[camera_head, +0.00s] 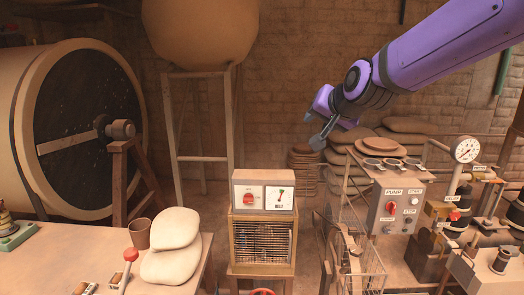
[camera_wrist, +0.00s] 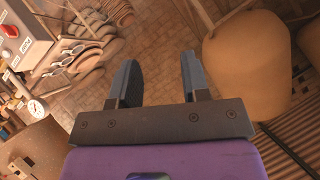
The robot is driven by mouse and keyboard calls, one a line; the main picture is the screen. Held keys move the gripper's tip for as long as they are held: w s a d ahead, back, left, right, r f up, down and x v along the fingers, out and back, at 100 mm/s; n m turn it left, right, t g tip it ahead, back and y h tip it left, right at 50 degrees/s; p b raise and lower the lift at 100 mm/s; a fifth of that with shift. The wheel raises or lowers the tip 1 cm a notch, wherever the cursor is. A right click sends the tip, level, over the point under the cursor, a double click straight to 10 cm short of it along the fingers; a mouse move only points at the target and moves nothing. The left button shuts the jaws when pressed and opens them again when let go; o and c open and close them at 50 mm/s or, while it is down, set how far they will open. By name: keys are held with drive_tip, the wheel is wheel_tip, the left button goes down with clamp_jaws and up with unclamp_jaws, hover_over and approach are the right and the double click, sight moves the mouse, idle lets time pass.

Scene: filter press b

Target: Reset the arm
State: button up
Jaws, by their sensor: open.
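My purple arm reaches in from the upper right in the head view, and my gripper (camera_head: 321,139) hangs in the air at its end, in front of the brick wall. In the wrist view my gripper (camera_wrist: 158,82) has its two dark fingers apart, with only floor tiles showing between them. It is empty and touches nothing that I can see.
Below stand a pump control box (camera_head: 397,208), a pressure gauge (camera_head: 467,149) and a dial box (camera_head: 263,190) on a wire-fronted cabinet (camera_head: 262,247). Stacked sacks (camera_head: 408,127) lie behind. The air around my gripper is clear.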

drive_tip(key=s+d+f+n+g+h, duration=0.1)
drive_tip(key=s+d, duration=0.4)
drive_tip(key=s, duration=0.5)
drive_tip(key=s+d+f+n+g+h, duration=0.1)
drive_tip(key=s+d+f+g, duration=0.1)
drive_tip(key=s+d, duration=0.4)
drive_tip(key=s+d+f+n+g+h, duration=0.1)
drive_tip(key=s+d, duration=0.5)
drive_tip(key=s, duration=0.8)
drive_tip(key=shift+s+f+g+h, duration=0.3)
drive_tip(key=shift+s+f+g, duration=0.1)
drive_tip(key=shift+g, duration=0.5)
